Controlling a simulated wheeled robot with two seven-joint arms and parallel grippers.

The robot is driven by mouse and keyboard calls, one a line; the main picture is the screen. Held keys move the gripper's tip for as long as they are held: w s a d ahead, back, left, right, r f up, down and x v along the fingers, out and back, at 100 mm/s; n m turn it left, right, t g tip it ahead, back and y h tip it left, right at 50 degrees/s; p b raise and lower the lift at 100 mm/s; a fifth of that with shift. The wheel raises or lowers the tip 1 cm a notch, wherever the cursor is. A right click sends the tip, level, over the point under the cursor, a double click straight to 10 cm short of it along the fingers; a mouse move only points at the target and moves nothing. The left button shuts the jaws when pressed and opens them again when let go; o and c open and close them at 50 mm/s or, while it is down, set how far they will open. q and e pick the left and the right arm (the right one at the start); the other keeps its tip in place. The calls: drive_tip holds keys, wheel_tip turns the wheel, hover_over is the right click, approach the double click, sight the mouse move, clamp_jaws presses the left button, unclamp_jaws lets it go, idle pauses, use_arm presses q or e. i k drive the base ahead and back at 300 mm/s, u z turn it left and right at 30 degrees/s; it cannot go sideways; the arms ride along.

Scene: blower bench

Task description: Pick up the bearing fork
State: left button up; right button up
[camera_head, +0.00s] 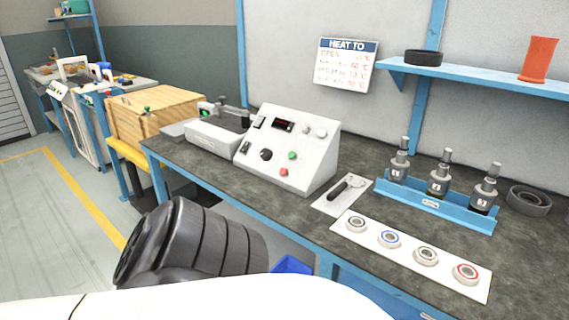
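A small tool with a black handle and a light metal end, which looks like the bearing fork (341,190), lies on a pale plate (326,205) on the dark bench top. It is right of the sloped control box and left of the blue rack. Its handle points to the lower left and its metal end to the upper right. The shape of that end is too small to make out fully. Nothing is touching the tool from above. Neither of my grippers is in view.
The control box (287,150) stands left of the tool. A white strip (408,262) with several bearings lies in front. A blue rack (430,203) holds three grey-black tools, with a dark ring (528,200) beside it. A blue shelf (480,77) hangs above.

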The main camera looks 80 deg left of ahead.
sight(333, 194)
drive_tip(key=u, duration=2.05)
drive_tip(key=i, duration=0.5)
drive_tip(key=k, duration=0.5)
drive_tip(key=u, duration=2)
drive_tip(key=i, duration=2.25)
drive_tip(key=z, duration=2.7)
drive_tip(key=i, duration=0.1)
drive_tip(key=z, duration=0.2)
